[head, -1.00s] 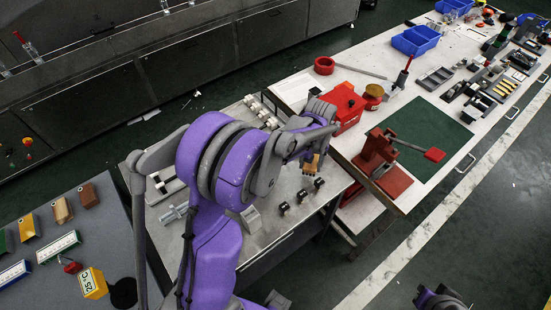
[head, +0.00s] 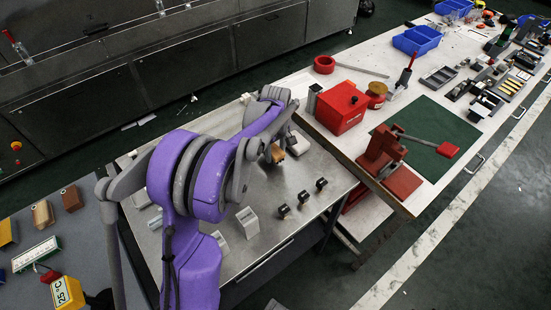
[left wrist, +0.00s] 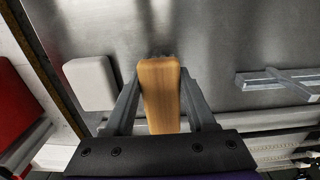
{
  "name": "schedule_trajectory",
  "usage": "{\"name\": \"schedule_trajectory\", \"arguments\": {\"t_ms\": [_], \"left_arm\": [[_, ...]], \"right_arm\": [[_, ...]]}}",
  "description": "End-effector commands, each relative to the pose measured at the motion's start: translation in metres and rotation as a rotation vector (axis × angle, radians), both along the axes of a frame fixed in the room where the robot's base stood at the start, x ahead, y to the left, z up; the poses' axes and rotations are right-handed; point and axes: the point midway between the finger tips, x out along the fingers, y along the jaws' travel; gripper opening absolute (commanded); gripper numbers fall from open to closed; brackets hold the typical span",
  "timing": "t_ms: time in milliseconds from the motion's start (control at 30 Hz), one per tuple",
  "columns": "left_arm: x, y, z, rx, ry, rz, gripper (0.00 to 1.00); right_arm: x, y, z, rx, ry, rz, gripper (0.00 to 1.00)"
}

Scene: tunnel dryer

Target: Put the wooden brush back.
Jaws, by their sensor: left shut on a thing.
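The wooden brush (left wrist: 160,95) is a light orange-brown block held between the two fingers of my left gripper (left wrist: 160,90) in the left wrist view. I cannot tell whether the brush touches the table top. Its bristles are not clearly visible. My right gripper is not in view.
A pale rounded block (left wrist: 90,83) lies left of the brush, and crossed metal bars (left wrist: 280,82) lie right. Black clips (head: 303,196) and a grey holder (head: 247,221) stand nearer. A red box (head: 341,108) and red press (head: 385,160) stand on the adjoining workbench.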

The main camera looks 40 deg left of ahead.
Motion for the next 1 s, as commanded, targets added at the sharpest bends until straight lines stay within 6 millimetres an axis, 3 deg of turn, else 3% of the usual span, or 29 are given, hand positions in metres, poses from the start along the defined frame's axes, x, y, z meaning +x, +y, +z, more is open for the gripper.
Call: {"name": "schedule_trajectory", "arguments": {"t_ms": [200,600,633,800,1000], "left_arm": [[0.0,0.0,-0.03,0.0,0.0,-0.001,0.0],[0.0,0.0,-0.037,0.0,0.001,-0.001,0.0],[0.0,0.0,-0.037,0.0,0.0,-0.001,0.6],[0.0,0.0,-0.036,0.0,0.0,-0.001,0.86],[0.0,0.0,-0.036,0.0,0.0,-0.001,0.86]], "right_arm": [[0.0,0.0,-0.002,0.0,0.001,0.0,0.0],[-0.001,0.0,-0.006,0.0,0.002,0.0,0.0],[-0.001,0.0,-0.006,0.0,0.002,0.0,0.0],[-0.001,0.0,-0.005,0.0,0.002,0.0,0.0],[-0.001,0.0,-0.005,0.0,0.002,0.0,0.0]]}}
